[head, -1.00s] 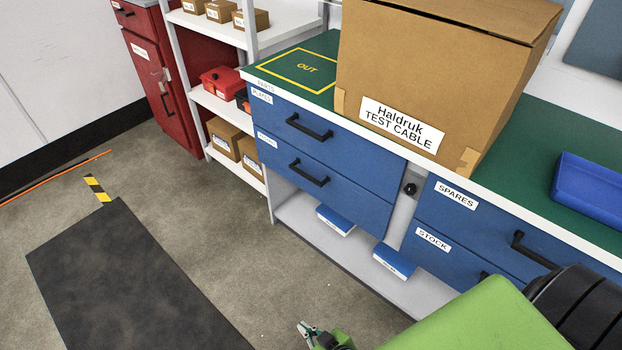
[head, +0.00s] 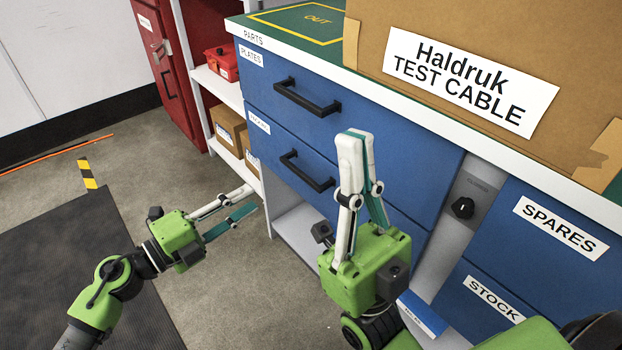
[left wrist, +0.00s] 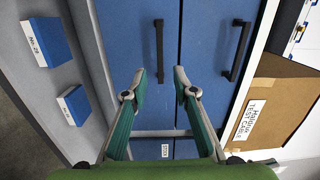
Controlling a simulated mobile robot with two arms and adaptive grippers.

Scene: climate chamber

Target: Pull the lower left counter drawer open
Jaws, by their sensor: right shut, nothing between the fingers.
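The lower left counter drawer (head: 275,150) is blue and looks shut, flush with the drawer above. Its black bar handle (head: 307,171) is in clear sight; it also shows in the left wrist view (left wrist: 159,52). My left gripper (head: 254,198) is open and empty, left of that handle in the head view. In the left wrist view the handle lies ahead, roughly between the two fingertips (left wrist: 160,72), with a gap left to it. My right gripper (head: 358,136) is shut and empty, pointing up in front of the drawers, right of the handle, hiding part of the drawer fronts.
The upper left drawer (head: 380,140) has its own handle (head: 307,97) close above. A large cardboard box (head: 590,60) stands on the counter. A shelf rack with boxes (head: 228,125) and a red cabinet (head: 165,60) stand left.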

